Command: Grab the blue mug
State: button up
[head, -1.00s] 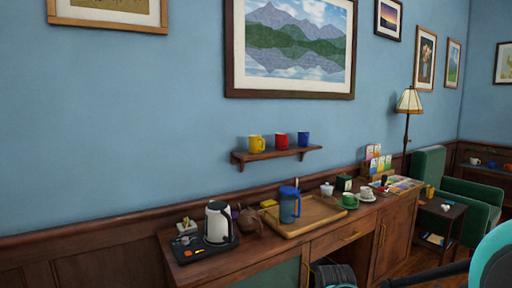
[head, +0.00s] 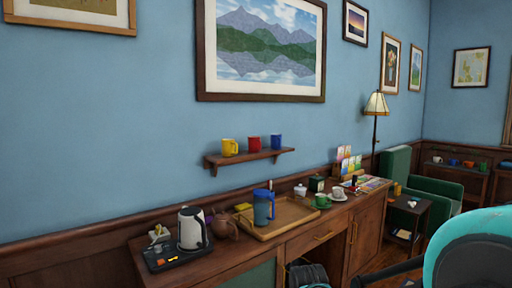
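A blue mug (head: 276,141) stands at the right end of a small wall shelf (head: 250,158), to the right of a red mug (head: 254,144) and a yellow mug (head: 229,147). A small blue cup or mug (head: 469,163) also shows far off on a shelf by the right wall. Part of my own arm shows at the lower right, in teal and black. My gripper's fingers are not in view.
A wooden sideboard below the shelf holds a kettle (head: 192,228), a teapot (head: 222,225), a tray (head: 284,226) with a blue pitcher (head: 263,207), and a green cup (head: 321,199). A green armchair (head: 436,192), side table (head: 408,211) and lamp (head: 375,104) stand at the right.

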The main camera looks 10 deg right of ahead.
aim_at(276, 139)
jog(key=i+l+u, duration=0.1)
jog(key=l+u, duration=0.2)
jog(key=u, duration=0.2)
jog(key=i+l+u, duration=0.1)
jog(key=l+u, duration=0.2)
jog(key=u, duration=0.15)
jog(key=l+u, duration=0.35)
jog(key=u, duration=0.15)
jog(key=l+u, duration=0.1)
jog(key=l, duration=1.25)
